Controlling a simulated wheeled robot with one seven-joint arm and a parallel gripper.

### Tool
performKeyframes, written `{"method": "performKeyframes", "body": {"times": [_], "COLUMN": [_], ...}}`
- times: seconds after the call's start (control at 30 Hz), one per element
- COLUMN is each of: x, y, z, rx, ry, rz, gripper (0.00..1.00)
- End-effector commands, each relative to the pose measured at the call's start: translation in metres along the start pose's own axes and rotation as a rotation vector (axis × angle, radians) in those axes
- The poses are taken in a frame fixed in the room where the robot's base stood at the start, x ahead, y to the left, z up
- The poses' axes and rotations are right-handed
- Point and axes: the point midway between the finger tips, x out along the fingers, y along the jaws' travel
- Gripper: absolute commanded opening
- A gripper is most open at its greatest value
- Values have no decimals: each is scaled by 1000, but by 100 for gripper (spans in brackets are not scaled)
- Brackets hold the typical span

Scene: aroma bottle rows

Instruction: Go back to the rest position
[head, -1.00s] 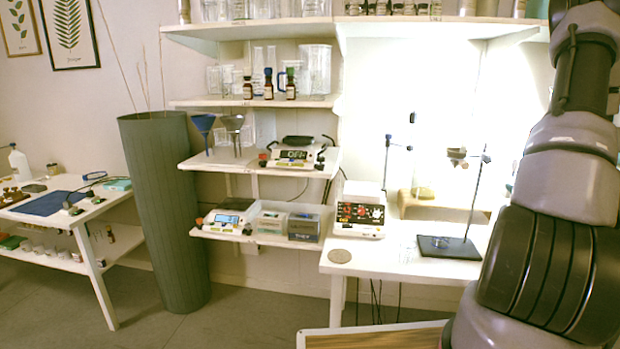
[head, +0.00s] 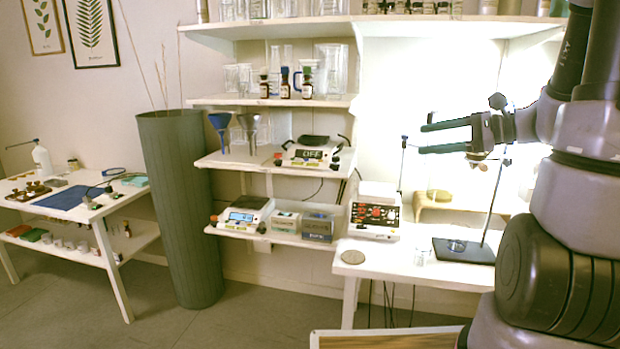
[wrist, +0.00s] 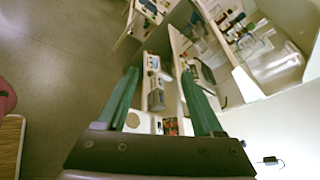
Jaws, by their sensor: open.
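My gripper (head: 424,138) is raised in the head view, in front of the brightly lit wall panel above the right-hand bench. Its two dark green fingers point left and stand apart, with nothing between them. In the wrist view my gripper (wrist: 165,95) also shows both fingers spread and empty, with the shelves and floor beyond. My arm comes in from the right side of the head view.
A bench (head: 400,276) at right holds a retort stand (head: 466,250) and a control box (head: 374,216). Shelves (head: 262,161) carry instruments and glassware. A tall green cylinder (head: 182,215) stands on the floor. A side table (head: 84,217) is at left; floor between is clear.

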Motion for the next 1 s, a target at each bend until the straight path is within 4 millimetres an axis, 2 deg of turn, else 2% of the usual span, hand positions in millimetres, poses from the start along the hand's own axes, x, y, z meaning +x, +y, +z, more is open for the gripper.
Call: {"method": "performKeyframes", "body": {"times": [0.03,0.1,0.2,0.33,0.5,0.7,1.0], "x": [6,8,4,-12,-39,-60,-65], "y": [16,39,67,88,86,70,64], "z": [23,43,63,78,93,111,116], "rx": [-90,-204,-384,-645,-992,-1254,-1316], "ry": [12,46,121,253,452,613,655], "rz": [103,239,408,571,674,677,672], "gripper": [68,68,68,68,68,68,68]}}
